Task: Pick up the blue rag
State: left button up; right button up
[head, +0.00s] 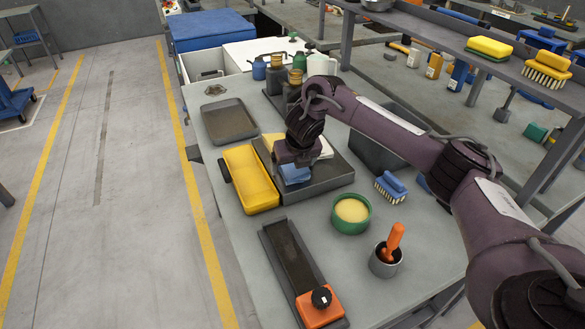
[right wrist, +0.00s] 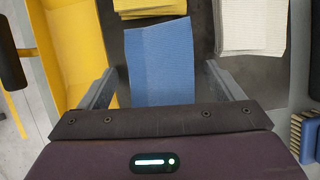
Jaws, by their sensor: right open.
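The blue rag (head: 296,174) lies in a shallow dark tray (head: 330,181) on the bench, partly hidden under my right gripper in the head view. In the right wrist view the blue rag (right wrist: 160,62) is flat and rectangular, between my two spread fingers. My right gripper (right wrist: 160,85) is open and empty, above the rag; the fingers appear to flank it, and I cannot tell how high above it they are. My left gripper is not in view.
A yellow cloth (right wrist: 150,8) and a white cloth (right wrist: 251,25) lie beside the blue rag. A yellow bin (head: 237,166) stands left of the tray. A green tub (head: 364,225), a blue brush (head: 391,184) and a dark box (head: 365,148) stand to the right.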

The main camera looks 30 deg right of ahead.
aim_at(293, 166)
jog(key=shift+f, duration=0.1)
jog(key=shift+c, duration=0.2)
jog(key=c, duration=1)
jog(key=shift+r, duration=0.2)
notch_tip(293, 166, up, 3)
jog(key=shift+r, duration=0.1)
notch_tip(293, 166, up, 17)
jog(key=p, duration=0.6)
